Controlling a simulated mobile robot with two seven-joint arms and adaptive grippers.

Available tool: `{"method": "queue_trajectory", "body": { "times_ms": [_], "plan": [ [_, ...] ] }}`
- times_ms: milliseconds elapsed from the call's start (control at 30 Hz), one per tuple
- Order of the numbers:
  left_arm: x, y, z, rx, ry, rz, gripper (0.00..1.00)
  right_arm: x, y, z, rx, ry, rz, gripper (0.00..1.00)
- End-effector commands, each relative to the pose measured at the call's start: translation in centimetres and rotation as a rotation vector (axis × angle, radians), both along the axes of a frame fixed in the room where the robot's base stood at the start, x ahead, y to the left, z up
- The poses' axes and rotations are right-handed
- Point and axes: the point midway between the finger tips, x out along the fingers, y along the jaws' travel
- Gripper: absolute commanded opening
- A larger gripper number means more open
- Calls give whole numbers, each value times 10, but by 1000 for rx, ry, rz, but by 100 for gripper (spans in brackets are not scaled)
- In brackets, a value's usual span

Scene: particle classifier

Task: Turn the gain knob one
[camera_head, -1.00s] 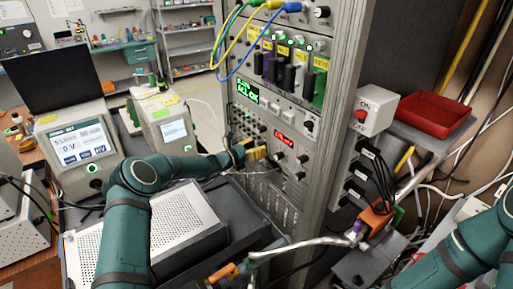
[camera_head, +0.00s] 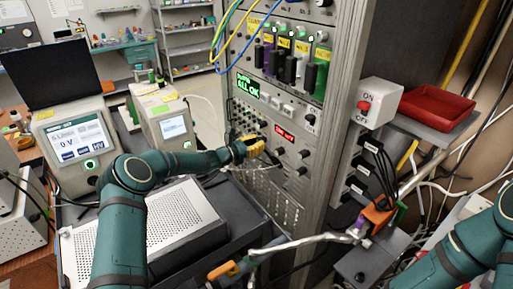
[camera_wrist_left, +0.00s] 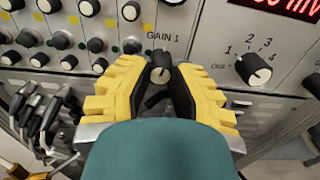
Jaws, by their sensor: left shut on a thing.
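The gain knob one (camera_wrist_left: 161,66) is a black knob with a light top, just under the "GAIN 1" label on the grey panel in the left wrist view. My left gripper (camera_wrist_left: 162,78) has yellow, ridged fingers, one on each side of this knob, shut on it. In the head view the left gripper (camera_head: 252,147) reaches the rack panel, left of the red display, and hides the knob.
A selector knob (camera_wrist_left: 253,69) marked 1 to 4 sits right of the gripper. Several more knobs (camera_wrist_left: 62,40) and a bundle of plugs (camera_wrist_left: 45,115) are to the left. The rack's red display (camera_head: 284,134) is close by. A perforated grey box (camera_head: 180,222) lies below my left arm.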

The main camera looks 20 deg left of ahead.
Motion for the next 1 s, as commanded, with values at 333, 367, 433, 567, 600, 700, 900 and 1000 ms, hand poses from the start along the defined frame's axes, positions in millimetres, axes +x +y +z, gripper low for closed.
{"method": "queue_trajectory", "body": {
  "times_ms": [333, 367, 433, 567, 600, 700, 900, 1000],
  "plan": [
    [0, 0, -5, 252, -202, 0, 0, -10, 3, -60, 0, 23, 18, 45],
    [0, 0, -5, 276, -220, 0, 0, -11, 3, -65, 2, 27, 21, 45],
    [1, 0, -5, 328, -260, 0, 0, -15, 4, -77, 3, 35, 28, 45],
    [1, 0, -6, 426, -337, 0, 0, -22, 5, -100, 7, 50, 41, 45],
    [1, 0, -5, 457, -360, 1, 0, -23, 5, -107, 8, 52, 42, 45],
    [1, 0, -5, 531, -419, 1, 0, -18, 5, -124, 5, 41, 38, 45],
    [1, 0, -3, 678, -532, 0, 0, -12, 4, -148, 3, 28, 35, 45],
    [1, 0, -1, 746, -584, 1, 0, -11, 4, -153, 2, 24, 35, 45]
  ]
}}
